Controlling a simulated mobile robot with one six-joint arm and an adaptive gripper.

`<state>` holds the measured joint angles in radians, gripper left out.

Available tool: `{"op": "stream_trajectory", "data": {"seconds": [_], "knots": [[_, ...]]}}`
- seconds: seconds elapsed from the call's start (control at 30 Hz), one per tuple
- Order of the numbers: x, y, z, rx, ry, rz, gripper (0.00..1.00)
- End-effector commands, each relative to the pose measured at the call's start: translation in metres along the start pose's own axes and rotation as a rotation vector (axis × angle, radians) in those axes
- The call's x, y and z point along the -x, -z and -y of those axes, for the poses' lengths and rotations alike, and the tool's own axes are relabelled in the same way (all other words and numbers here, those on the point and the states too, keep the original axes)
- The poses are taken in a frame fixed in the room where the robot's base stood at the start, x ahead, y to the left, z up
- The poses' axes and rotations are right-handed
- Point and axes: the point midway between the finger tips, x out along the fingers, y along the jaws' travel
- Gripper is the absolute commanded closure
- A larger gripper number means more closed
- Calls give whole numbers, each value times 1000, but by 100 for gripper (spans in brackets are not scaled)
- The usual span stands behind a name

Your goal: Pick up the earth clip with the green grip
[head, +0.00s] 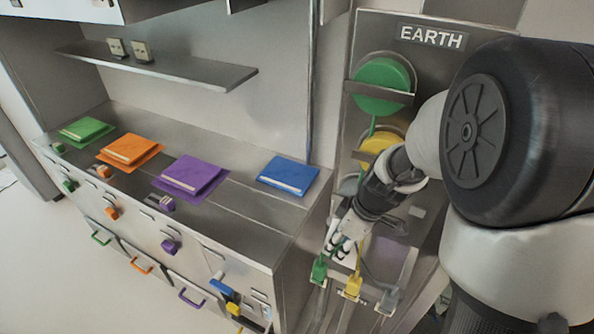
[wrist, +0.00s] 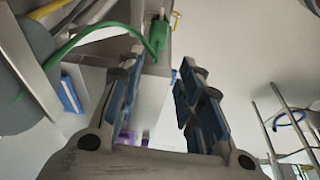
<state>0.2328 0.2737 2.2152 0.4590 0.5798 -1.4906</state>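The earth clip with the green grip (head: 319,269) sits on the lower ledge of the EARTH panel, leftmost in a row of clips. In the wrist view the green grip (wrist: 157,36) is at the top, just beyond the fingertips, with a green cable curving left from it. My gripper (head: 340,248) is close above the green clip in the head view. In the wrist view my gripper (wrist: 160,64) is open, with nothing between its blue-padded fingers. I cannot tell whether a finger touches the clip.
A yellow clip (head: 354,286) and a grey clip (head: 389,301) stand close to the right of the green one. Green (head: 382,78) and yellow (head: 376,143) cable reels are above. A steel counter (head: 240,218) with coloured folders is at left.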

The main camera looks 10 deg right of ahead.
Motion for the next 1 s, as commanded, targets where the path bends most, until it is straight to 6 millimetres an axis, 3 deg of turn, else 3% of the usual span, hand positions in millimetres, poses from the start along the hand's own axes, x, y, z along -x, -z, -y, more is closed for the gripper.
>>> {"op": "stream_trajectory", "data": {"seconds": [0.27, 0.7, 1.0], "knots": [[-33, -6, -9, 60, 19, 3, 67], [-124, -6, -8, 61, 18, 4, 67], [-146, -6, -7, 59, 17, 3, 67]]}}
